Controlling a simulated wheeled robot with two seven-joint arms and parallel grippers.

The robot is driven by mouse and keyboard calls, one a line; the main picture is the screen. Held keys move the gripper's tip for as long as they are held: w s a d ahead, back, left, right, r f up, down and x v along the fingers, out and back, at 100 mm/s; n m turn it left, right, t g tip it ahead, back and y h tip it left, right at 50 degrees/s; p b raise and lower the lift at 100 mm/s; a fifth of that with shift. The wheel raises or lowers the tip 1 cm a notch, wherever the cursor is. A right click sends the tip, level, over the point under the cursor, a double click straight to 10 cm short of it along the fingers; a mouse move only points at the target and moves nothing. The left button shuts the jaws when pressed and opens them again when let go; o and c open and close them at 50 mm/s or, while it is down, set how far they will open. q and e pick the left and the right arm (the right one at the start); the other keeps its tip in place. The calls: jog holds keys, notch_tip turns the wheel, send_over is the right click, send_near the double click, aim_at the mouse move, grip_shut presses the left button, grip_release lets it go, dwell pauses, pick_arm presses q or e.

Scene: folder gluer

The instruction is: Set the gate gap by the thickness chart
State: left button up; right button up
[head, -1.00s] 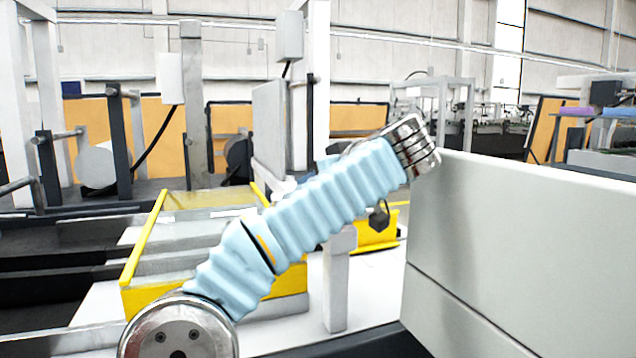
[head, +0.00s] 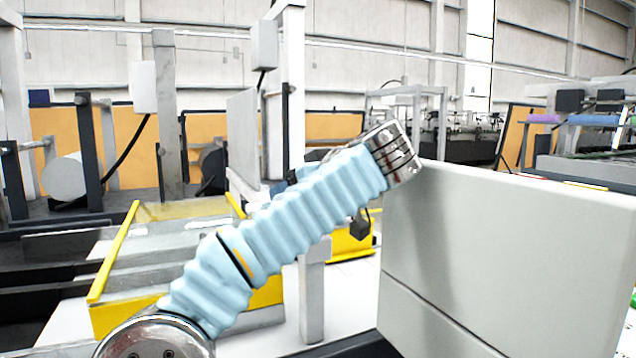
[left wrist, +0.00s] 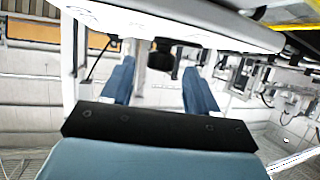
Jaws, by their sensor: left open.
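My left arm crosses the head view from the lower left in a light blue sleeve. Its gripper is mostly hidden behind the sleeve there. In the left wrist view my left gripper (left wrist: 160,88) shows two blue fingers standing apart, with nothing clearly held. A dark knob-like part (left wrist: 162,58) shows between and beyond the fingers; I cannot tell its distance. In the head view a dark faceted knob (head: 360,225) shows just below my sleeve, near a yellow block (head: 350,243). I cannot make out a gate gap or a readable thickness chart. My right gripper is not in view.
A large pale panel (head: 500,240) fills the right foreground, close to my arm. A yellow-edged guard (head: 118,250) lies at the left over the machine bed. A grey post (head: 312,300) stands below my arm. Upright frames and orange panels are behind.

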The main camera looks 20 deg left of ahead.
pick_arm(q)
jog(key=v, duration=1.2)
jog(key=shift+d, duration=0.2)
jog(key=shift+s+f, duration=0.1)
jog(key=shift+s, duration=0.1)
